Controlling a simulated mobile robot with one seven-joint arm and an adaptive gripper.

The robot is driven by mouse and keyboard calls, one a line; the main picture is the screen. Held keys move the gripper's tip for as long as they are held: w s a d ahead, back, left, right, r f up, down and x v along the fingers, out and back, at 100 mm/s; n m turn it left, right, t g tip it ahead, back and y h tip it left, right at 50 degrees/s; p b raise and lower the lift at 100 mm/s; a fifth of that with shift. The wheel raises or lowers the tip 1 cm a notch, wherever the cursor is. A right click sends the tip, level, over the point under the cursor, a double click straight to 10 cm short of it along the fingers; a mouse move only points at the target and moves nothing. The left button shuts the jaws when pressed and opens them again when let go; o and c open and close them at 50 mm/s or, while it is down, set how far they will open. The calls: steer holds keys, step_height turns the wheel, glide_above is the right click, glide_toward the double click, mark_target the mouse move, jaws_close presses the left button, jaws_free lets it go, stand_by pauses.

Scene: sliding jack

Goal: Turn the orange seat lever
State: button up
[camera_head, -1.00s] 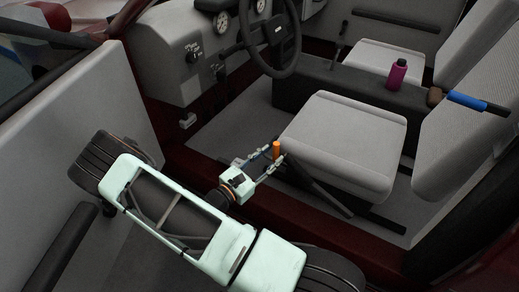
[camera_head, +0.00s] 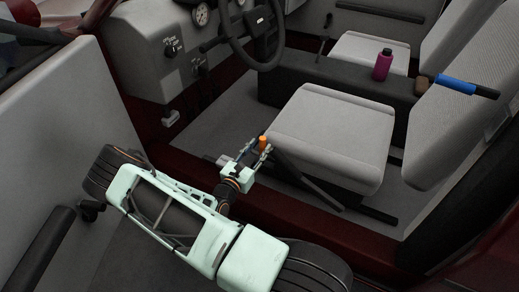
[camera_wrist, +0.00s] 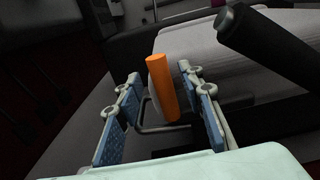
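The orange seat lever (camera_wrist: 163,88) is a short upright cylinder at the near front corner of the driver's seat (camera_head: 330,135). In the wrist view it stands between the two blue-padded fingers of my gripper (camera_wrist: 160,118), nearer the right finger. A clear gap shows at the left finger. Whether the right finger touches the lever I cannot tell. In the head view only the top of the orange lever (camera_head: 262,142) shows above my gripper (camera_head: 252,152), whose fingers are around it. The lever's lower end is partly hidden.
A black bar with a rounded end (camera_wrist: 265,40) crosses close by at the upper right of the wrist view. The dark red door sill (camera_head: 300,218) lies below my arm. The steering wheel (camera_head: 255,35) and a purple bottle (camera_head: 382,66) are farther off.

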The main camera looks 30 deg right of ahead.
steer(key=shift+w+d, duration=0.25)
steer(key=shift+d, duration=0.15)
steer(key=shift+c, duration=0.2)
jaws_close()
